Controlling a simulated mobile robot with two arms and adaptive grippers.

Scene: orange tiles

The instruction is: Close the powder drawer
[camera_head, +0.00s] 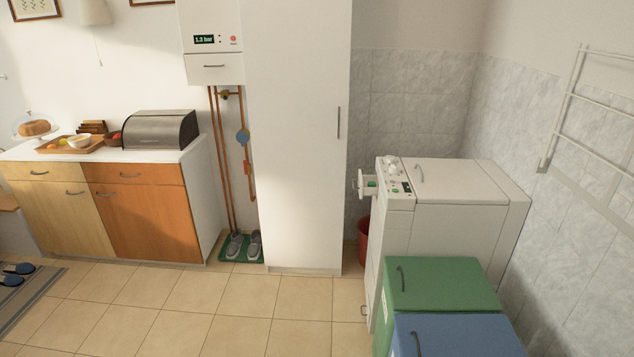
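A white top-loading washing machine (455,220) stands at the right, against the tiled wall. Its powder drawer (367,184) sticks out to the left from the control panel's front edge, so it is open. Something green shows in or on the drawer. The panel (393,180) carries a knob, buttons and a small dark display. The machine's top lid is down. Neither of my grippers is in view.
Green (440,285) and blue (455,335) lidded bins stand in front of the washing machine. A red bucket (363,240) is behind its left side. A tall white cabinet (298,140) stands left of it. The tiled floor (270,310) at centre is clear.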

